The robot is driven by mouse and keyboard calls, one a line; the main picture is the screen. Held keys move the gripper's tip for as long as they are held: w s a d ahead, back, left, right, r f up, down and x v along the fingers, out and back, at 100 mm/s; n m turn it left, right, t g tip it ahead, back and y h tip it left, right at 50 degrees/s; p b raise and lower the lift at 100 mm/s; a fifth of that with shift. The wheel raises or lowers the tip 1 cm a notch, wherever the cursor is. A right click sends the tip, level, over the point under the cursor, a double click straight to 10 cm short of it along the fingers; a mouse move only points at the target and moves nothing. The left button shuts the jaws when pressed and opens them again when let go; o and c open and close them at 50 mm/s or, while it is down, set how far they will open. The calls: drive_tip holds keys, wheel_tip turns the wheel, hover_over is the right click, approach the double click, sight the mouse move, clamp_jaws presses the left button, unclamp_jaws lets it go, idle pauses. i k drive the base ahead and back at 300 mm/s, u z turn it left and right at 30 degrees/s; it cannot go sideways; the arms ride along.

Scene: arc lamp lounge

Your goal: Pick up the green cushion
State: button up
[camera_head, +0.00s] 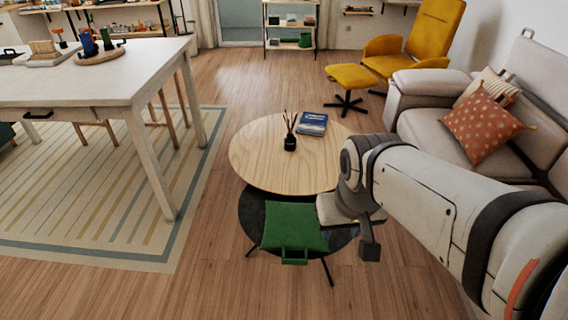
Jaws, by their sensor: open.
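The green cushion (295,228) lies flat on a low dark round top (258,222) with thin black legs, just in front of the round wooden table. A green loop shows at its front edge. My gripper (352,228) is at the end of my arm, just to the right of the cushion. It is open, with nothing seen between its fingers. One dark finger shows clearly; the other is mostly hidden. I cannot tell the height gap between gripper and cushion.
The round wooden table (262,160) behind holds a dark reed diffuser (290,143) and a blue book (312,124). A grey sofa (425,120) with a rust dotted pillow (482,128) stands right. A white table (100,80) stands left. Wooden floor (205,250) is clear at front left.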

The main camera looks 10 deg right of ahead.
sight(289, 225)
drive_tip(key=z, duration=2.3)
drive_tip(key=k, duration=1.1)
drive_tip(key=u, duration=1.9)
drive_tip(key=i, duration=1)
